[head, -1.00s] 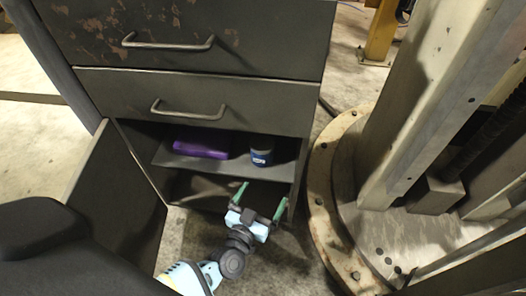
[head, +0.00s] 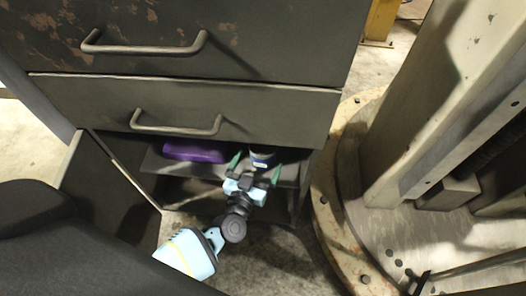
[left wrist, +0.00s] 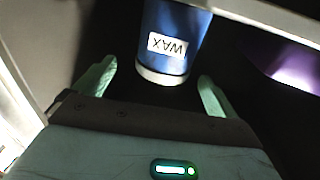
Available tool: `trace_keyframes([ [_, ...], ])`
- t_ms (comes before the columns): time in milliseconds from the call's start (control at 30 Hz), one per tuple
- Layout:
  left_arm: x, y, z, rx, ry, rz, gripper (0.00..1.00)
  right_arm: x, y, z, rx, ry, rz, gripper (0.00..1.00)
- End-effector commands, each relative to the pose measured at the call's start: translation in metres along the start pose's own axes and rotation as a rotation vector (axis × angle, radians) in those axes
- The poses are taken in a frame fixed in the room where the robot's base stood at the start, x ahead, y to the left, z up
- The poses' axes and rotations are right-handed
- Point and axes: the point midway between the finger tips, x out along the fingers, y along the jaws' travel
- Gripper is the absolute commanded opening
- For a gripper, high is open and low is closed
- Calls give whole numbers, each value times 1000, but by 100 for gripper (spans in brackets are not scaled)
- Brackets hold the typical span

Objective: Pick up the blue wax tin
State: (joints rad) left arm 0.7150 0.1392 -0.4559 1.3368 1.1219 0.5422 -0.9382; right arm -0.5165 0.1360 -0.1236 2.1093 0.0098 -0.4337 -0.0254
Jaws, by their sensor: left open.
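The blue wax tin (head: 262,158) stands on the shelf inside the open cabinet compartment, near its right side. In the left wrist view the tin (left wrist: 172,45) shows its white WAX label upside down. My left gripper (head: 257,164) is open at the shelf's front, with its green fingers pointing at the tin. In the left wrist view the fingers (left wrist: 155,85) are spread to either side of the tin's near end, with nothing held. The tin's upper part is hidden under the drawer edge in the head view. My right gripper is not in view.
A purple object (head: 195,152) lies on the same shelf (head: 160,163) to the left of the tin, and also shows in the left wrist view (left wrist: 290,65). A closed drawer (head: 180,105) overhangs the compartment. An open door (head: 110,190) stands at left; a round column base (head: 335,190) is at right.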

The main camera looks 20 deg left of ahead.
Motion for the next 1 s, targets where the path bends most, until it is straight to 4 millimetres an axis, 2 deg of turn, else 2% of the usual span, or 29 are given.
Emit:
trace_keyframes([
  [67, 7, 0, 2, 2, -1, 1, 96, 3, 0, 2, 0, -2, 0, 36],
  [267, 13, -1, 3, 1, -1, 1, 96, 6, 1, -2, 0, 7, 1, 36],
  [467, 39, -7, 12, 2, -1, 0, 96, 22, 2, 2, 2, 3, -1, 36],
  [600, 55, -6, 10, 2, -1, 0, 96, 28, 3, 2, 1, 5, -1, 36],
  [933, 61, -6, 8, 1, -1, 1, 96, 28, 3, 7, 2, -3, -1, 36],
  [1000, 60, -6, 8, 1, -1, 1, 87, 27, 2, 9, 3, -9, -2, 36],
])
